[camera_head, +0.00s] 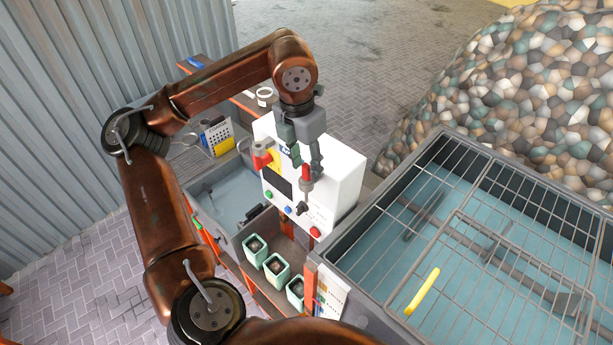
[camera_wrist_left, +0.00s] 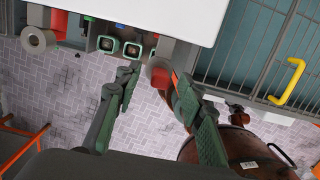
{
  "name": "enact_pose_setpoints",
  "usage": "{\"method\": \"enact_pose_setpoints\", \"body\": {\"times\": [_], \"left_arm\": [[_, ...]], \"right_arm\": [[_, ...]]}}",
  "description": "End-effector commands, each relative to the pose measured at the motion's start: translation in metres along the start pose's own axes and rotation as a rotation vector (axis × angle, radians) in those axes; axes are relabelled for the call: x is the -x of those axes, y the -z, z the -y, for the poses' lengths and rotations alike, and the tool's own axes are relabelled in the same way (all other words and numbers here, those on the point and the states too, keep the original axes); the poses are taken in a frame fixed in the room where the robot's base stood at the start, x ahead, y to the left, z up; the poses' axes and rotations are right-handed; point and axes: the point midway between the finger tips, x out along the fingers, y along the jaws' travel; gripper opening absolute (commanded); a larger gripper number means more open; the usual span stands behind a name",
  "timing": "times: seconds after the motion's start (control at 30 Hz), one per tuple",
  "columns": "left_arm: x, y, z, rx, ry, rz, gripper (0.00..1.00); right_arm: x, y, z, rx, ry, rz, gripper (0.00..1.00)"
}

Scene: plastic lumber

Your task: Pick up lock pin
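A red-topped pin with a dark lower part, which looks like the lock pin (camera_head: 306,172), stands at the front of the white control box (camera_head: 340,178) in the head view. My left gripper (camera_head: 304,168) is above the box with its fingers apart, close to the red top. In the left wrist view, a red round end (camera_wrist_left: 160,76) shows between the open fingertips of my left gripper (camera_wrist_left: 155,83), nearer the right finger. I cannot tell whether they touch. My right gripper is not in view.
Several green cups (camera_head: 277,268) stand in a tray below the box. A large bin with a wire grid (camera_head: 460,240) and yellow handle (camera_head: 422,291) is at right. A stone heap (camera_head: 520,90) lies behind.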

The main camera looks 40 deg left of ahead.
Motion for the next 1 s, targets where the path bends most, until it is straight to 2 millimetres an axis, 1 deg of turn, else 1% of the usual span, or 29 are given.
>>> {"method": "enact_pose_setpoints", "body": {"times": [0.1, 0.3, 0.37, 0.83, 1.0], "left_arm": [[-0.0076, 0.0006, -0.0004, 0.000, -0.001, -0.001, 0.36], [-0.0083, 0.0002, 0.0000, 0.000, 0.000, 0.000, 0.36], [-0.0082, 0.0002, 0.0000, 0.000, 0.000, 0.000, 0.33], [-0.0079, 0.0001, 0.0000, 0.000, 0.000, 0.000, 0.00], [-0.0078, 0.0000, 0.0001, -0.001, 0.000, 0.001, 0.00]], "right_arm": [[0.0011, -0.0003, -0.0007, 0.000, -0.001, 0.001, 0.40], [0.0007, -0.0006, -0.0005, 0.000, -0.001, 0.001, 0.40], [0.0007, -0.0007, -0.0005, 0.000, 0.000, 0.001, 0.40], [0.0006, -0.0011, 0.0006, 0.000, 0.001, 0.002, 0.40], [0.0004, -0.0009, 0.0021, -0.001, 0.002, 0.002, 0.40]]}}
